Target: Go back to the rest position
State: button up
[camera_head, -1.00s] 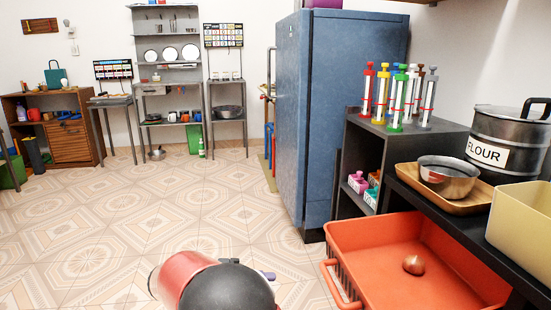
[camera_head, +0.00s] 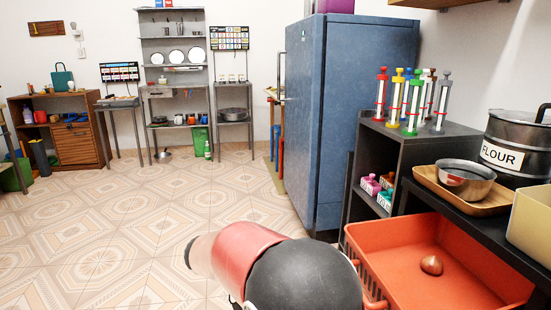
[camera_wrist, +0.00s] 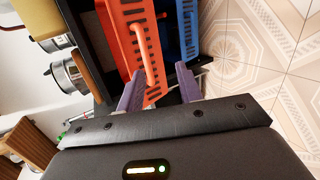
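In the head view my red and black arm is at the bottom centre, left of the crate (camera_head: 403,232), and my gripper is hidden there. A small copper-coloured object (camera_head: 431,265) lies in the crate.
A black counter (camera_head: 478,218) at right carries a metal bowl (camera_head: 466,180) on a wooden tray (camera_head: 500,198) and a flour pot (camera_head: 512,150). A blue fridge (camera_head: 350,110) stands behind a dark shelf (camera_head: 412,150) with several coloured syringe-like items. The tiled floor at left is clear.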

jog(key=s+d+r+t+y+p, duration=0.1)
jog(key=s+d+r+y, duration=0.2)
jog(key=s, duration=0.3)
jog(key=s+d+r+m+t+y+p, duration=0.1)
jog(key=s+d+r+t+y+p, duration=0.1)
jog(key=s, duration=0.5)
jog(key=s+d+r+m+t+y+p, duration=0.1)
jog(key=s+d+r+y, duration=0.3)
jog(key=s+d+y, duration=0.2)
jog(key=shift+s+d+t+y, duration=0.2)
jog(key=shift+d+t+y, duration=0.15)
jog(key=shift+y, duration=0.25)
jog(key=shift+o, duration=0.2)
